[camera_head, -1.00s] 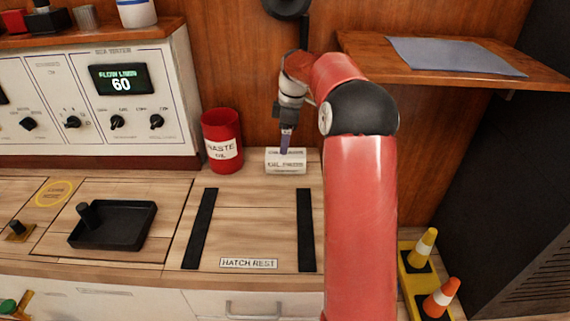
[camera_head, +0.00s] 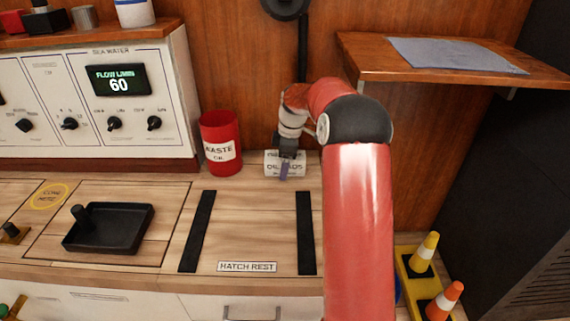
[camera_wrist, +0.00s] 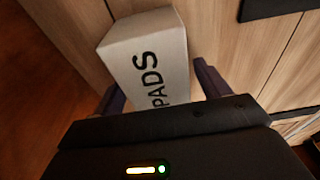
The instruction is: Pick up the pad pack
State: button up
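The pad pack (camera_head: 271,168) is a white box with dark lettering. It lies on the wooden counter against the back wall, just right of the red waste bin. My gripper (camera_head: 284,172) is down at the pack and hides part of its front and label. In the wrist view, the pack (camera_wrist: 145,50) shows the word PADS and reaches in between the two purple fingers of my gripper (camera_wrist: 158,80). One finger is on each side of the pack. The fingers look spread, with no clear grip on it.
The red waste oil bin (camera_head: 221,145) stands close to the left of the pack. Two black strips (camera_head: 305,232) and a HATCH REST label lie in front on clear counter. A black tray (camera_head: 108,230) is at left. A wooden shelf (camera_head: 440,55) juts out at upper right.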

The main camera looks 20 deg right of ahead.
jog(key=shift+r, duration=0.1)
jog(key=c, duration=1.1)
